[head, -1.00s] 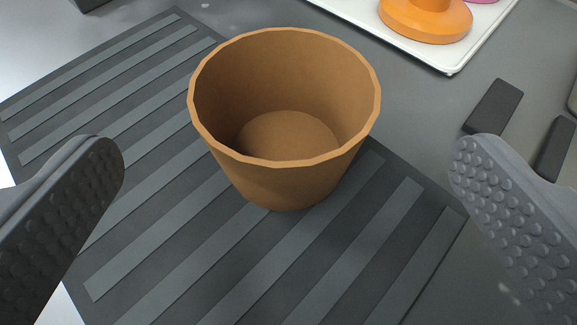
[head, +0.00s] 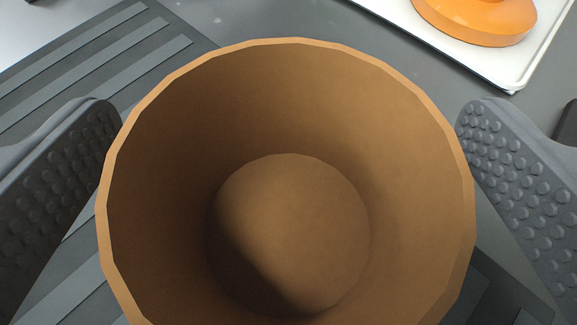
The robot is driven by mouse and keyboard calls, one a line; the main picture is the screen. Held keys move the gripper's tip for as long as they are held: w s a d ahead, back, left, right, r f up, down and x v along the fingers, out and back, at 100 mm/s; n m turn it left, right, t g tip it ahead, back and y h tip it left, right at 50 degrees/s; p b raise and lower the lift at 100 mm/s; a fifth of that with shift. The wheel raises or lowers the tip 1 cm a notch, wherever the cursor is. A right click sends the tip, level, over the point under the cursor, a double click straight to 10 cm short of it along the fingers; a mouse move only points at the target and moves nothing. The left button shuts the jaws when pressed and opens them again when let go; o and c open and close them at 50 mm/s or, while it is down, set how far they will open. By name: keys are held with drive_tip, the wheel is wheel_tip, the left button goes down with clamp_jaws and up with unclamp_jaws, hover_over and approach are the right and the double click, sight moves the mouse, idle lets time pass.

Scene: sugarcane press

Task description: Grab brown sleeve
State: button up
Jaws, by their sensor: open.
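The brown sleeve (head: 290,110) is a cup-shaped, tapered piece with a wide faceted rim and a round brown floor inside. It fills the middle of the head view, and its near rim runs off the bottom edge. My gripper (head: 288,170) is open, with one studded grey finger on the left and one on the right of the sleeve. The fingertips lie close beside the rim on both sides. I cannot tell whether either finger touches it. The sleeve's outer wall is mostly hidden by its rim.
The sleeve stands on a dark mat with lighter grey stripes (head: 150,42). A white tray (head: 400,14) holding an orange round piece (head: 480,22) is at the upper right. A dark block (head: 568,125) shows at the right edge. Grey counter lies between mat and tray.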

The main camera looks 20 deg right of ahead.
drive_tip(key=shift+c, duration=0.3)
drive_tip(key=c, duration=1)
drive_tip(key=shift+r, duration=0.15)
